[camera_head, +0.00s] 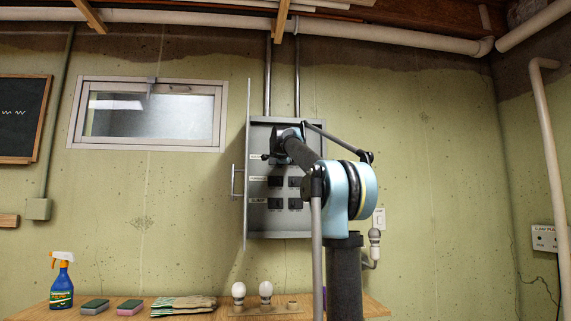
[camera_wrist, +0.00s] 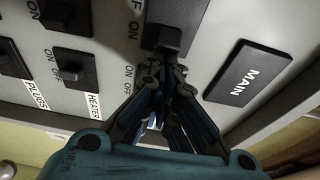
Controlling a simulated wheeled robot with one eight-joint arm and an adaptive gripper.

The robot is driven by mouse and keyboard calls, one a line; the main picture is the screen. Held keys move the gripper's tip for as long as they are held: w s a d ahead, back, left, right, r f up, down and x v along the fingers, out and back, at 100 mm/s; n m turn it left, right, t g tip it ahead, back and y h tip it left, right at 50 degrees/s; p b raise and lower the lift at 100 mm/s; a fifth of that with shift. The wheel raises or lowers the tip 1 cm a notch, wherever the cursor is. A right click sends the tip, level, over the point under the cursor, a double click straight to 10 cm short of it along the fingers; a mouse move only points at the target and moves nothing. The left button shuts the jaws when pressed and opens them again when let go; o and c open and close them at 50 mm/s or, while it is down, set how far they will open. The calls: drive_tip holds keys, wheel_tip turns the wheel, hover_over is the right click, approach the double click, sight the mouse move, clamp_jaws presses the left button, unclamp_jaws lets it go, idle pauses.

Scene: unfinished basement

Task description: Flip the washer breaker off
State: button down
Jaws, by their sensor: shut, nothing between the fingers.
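The breaker panel (camera_head: 283,228) is an open grey metal box on the wall, with black switches in rows and small labels. My gripper (camera_wrist: 163,66) is shut and empty. In the wrist view its tips are at the lower edge of a black breaker switch (camera_wrist: 168,38), close to or touching it. ON and OFF marks show beside that switch; its name label is hidden. No washer label is readable. In the head view my arm covers the panel's upper right, and the gripper is in front of its upper switches.
In the wrist view a MAIN label (camera_wrist: 250,73) is to the right, with HEATER (camera_wrist: 92,104) and PLUGS (camera_wrist: 36,95) labels to the left. The open panel door (camera_head: 247,170) sticks out on the left. A bench below holds a spray bottle (camera_head: 61,282), sponges, gloves (camera_head: 183,306) and bulbs.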

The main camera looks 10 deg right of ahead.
drive_tip(key=shift+s+a, duration=0.25)
drive_tip(key=shift+a, duration=0.2)
idle(0.5)
drive_tip(key=shift+s+a, duration=0.25)
drive_tip(key=shift+a, duration=0.35)
drive_tip(key=shift+s+a, duration=0.2)
drive_tip(key=shift+a, duration=0.4)
drive_tip(key=shift+s, duration=0.1)
drive_tip(key=v, duration=0.7)
drive_tip(key=shift+f, duration=0.1)
